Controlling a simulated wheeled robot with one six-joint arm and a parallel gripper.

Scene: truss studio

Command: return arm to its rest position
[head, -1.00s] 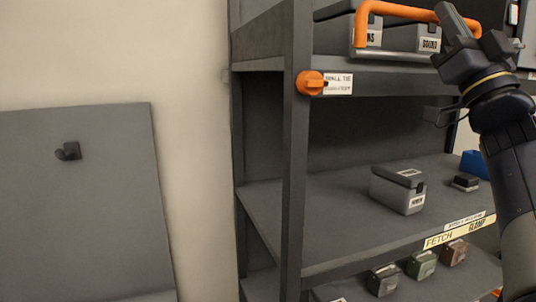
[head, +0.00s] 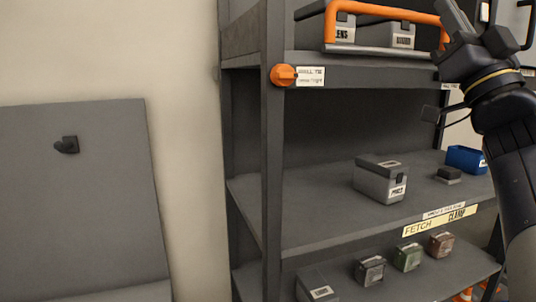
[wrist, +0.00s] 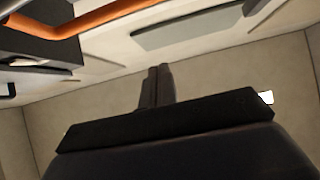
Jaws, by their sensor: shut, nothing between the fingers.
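My gripper (head: 462,30) shows at the upper right of the head view, raised in front of the upper shelf, with my arm bent below it. Its fingers are together and nothing is between them. In the wrist view the shut fingers (wrist: 156,86) point away over a pale wall, touching nothing that I can see. In the head view the gripper overlaps the right end of an orange handle; I cannot tell the gap between them.
A grey shelf rack (head: 272,150) stands close by, with an orange knob (head: 283,75) on its post. The orange handle (head: 385,9) belongs to a tray on top. A grey box (head: 380,182), a blue bin (head: 465,158) and several small boxes sit lower. A grey panel (head: 80,210) leans left.

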